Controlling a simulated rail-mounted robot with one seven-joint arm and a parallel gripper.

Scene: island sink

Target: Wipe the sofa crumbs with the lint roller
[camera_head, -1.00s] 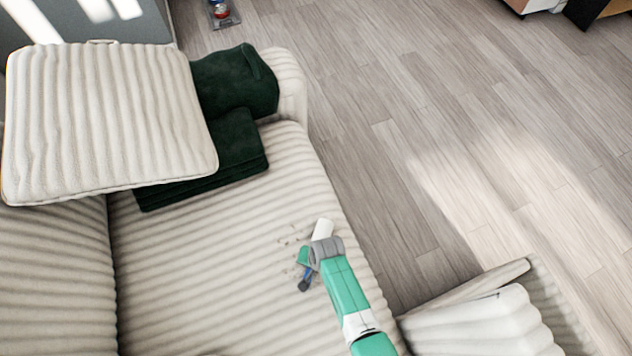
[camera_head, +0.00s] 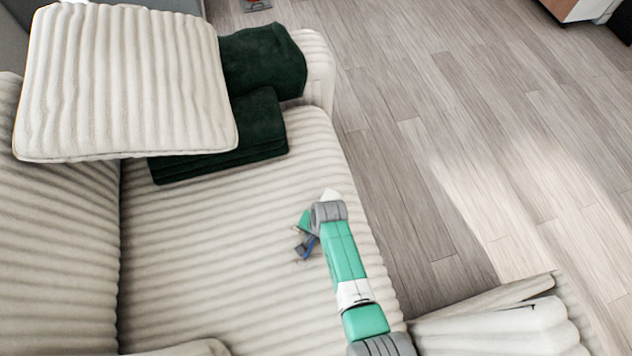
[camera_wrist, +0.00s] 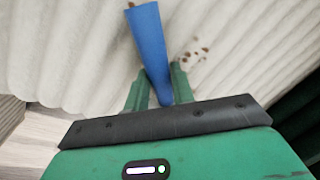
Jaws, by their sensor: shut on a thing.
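The lint roller's blue handle (camera_wrist: 150,45) stands out between the two green fingers of my gripper (camera_wrist: 159,80) in the wrist view. My gripper is shut on this handle. The roller's head cannot be made out clearly. Brown crumbs (camera_wrist: 196,50) lie on the ribbed cream seat, just right of the handle in the wrist view. The sofa (camera_head: 215,235) is cream and ribbed.
A large cream cushion (camera_head: 125,85) rests at the sofa's upper left. Dark green folded cloth or cushions (camera_head: 262,62) lie beside it. The middle of the seat is clear. Wood floor (camera_head: 450,130) lies open to the right, with another cream padded piece (camera_head: 500,330) at lower right.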

